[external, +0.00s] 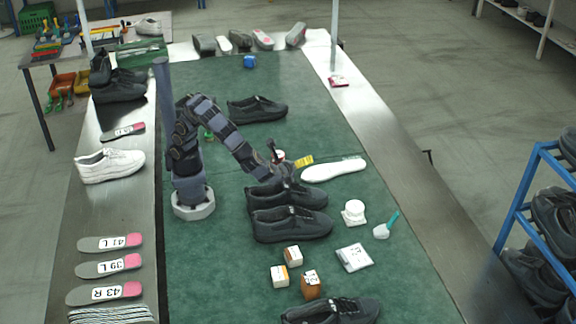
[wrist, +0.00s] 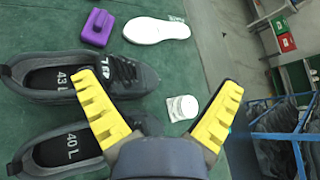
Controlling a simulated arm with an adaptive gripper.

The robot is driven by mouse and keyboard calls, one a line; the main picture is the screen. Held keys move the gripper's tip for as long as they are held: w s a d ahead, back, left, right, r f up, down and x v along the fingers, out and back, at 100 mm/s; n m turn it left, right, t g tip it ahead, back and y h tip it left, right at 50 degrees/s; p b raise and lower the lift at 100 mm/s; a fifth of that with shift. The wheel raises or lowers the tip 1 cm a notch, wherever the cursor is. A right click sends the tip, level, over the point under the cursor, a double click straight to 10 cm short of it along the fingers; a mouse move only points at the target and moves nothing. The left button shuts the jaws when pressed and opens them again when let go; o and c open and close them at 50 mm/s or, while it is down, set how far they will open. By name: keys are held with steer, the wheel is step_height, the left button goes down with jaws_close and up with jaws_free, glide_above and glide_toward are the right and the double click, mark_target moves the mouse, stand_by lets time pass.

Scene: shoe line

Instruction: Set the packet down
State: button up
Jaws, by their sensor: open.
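A white packet with dark print (external: 353,257) lies flat on the green mat in the external view, right of the small boxes. It stands apart from my gripper (external: 293,166), which is over the far side of the dark shoe pair. I cannot make out the white packet in the wrist view; the gripper body covers the lower middle there.
Dark shoes marked 43 (wrist: 120,72) and 40 L (wrist: 55,150) lie below my gripper. Around them are a white insole (external: 335,169), a white round item (external: 354,210), a teal-handled scoop (external: 386,226) and small boxes (external: 292,256). A purple block (wrist: 97,27) lies near the shoes.

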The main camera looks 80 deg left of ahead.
steer(key=s+d+f+m+t+h, duration=0.1)
steer(key=d+f+m+t, duration=0.15)
steer(key=d, duration=0.35)
steer(key=s+d+f+m+t+h, duration=0.1)
steer(key=d+f+m+t+h, duration=0.1)
steer(key=d+f+m, duration=0.3)
steer(key=m+t+h, duration=0.2)
steer(key=m+h, duration=0.6)
steer(key=m, duration=0.2)
glide_toward(273, 276)
steer(key=shift+n, duration=0.25)
steer(key=w, duration=0.1)
steer(key=w+f, duration=0.1)
steer(key=w, duration=0.1)
steer(key=w+a, duration=0.1)
steer(key=w, duration=0.1)
steer(key=shift+a+f, duration=0.15)
steer(key=shift+f, duration=0.15)
steer(key=shift+s+f, duration=0.1)
steer(key=shift+f, duration=0.15)
steer(key=x, duration=0.7)
steer(key=shift+d+f, duration=0.35)
steer(key=shift+f, duration=0.05)
steer(key=c, duration=1.2)
